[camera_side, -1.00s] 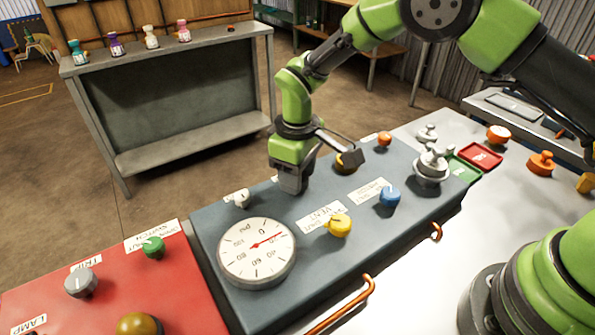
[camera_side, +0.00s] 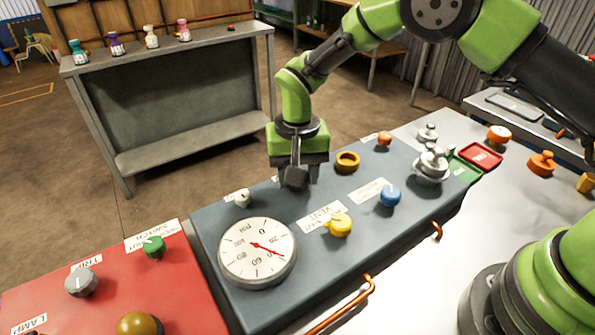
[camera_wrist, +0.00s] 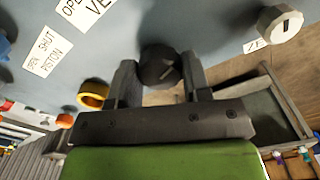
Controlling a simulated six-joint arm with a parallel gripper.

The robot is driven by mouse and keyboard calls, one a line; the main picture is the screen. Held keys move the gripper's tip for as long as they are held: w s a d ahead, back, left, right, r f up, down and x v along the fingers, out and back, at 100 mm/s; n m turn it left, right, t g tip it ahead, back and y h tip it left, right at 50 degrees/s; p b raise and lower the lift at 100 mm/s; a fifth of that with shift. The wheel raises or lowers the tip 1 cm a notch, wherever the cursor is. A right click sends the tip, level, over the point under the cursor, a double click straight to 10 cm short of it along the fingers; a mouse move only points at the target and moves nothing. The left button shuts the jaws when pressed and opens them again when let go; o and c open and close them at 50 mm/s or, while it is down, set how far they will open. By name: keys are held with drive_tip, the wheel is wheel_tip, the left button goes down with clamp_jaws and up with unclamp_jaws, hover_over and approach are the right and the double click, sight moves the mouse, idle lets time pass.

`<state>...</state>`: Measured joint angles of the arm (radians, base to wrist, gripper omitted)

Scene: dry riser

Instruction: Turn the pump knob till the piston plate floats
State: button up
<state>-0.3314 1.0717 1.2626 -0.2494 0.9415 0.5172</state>
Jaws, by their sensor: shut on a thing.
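My gripper (camera_side: 295,180) points down at the far edge of the blue-grey panel (camera_side: 215,262). It is shut on a dark round knob (camera_wrist: 160,66), which shows between the two fingers in the wrist view and is mostly hidden in the side view. No pump label is readable on it. A brass-yellow ring (camera_side: 347,162) stands on the panel right of my gripper; I cannot tell whether it houses the piston plate, or how any plate sits. The white dial gauge (camera_side: 258,252) has its red needle at lower right, between the 20 and 60 marks.
The yellow vent knob (camera_side: 340,225), blue knob (camera_side: 390,196) with a piston label, white knob (camera_side: 242,198) and orange knob (camera_side: 384,139) surround my gripper. Silver weights (camera_side: 432,165) stand at the panel's right. A red panel (camera_side: 115,290) lies left.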

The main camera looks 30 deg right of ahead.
drive_tip(key=shift+r+m, duration=0.1)
drive_tip(key=shift+m, duration=1.5)
drive_tip(key=o, duration=0.9)
drive_tip(key=shift+o, duration=0.2)
wheel_tip(320, 180, up, 10)
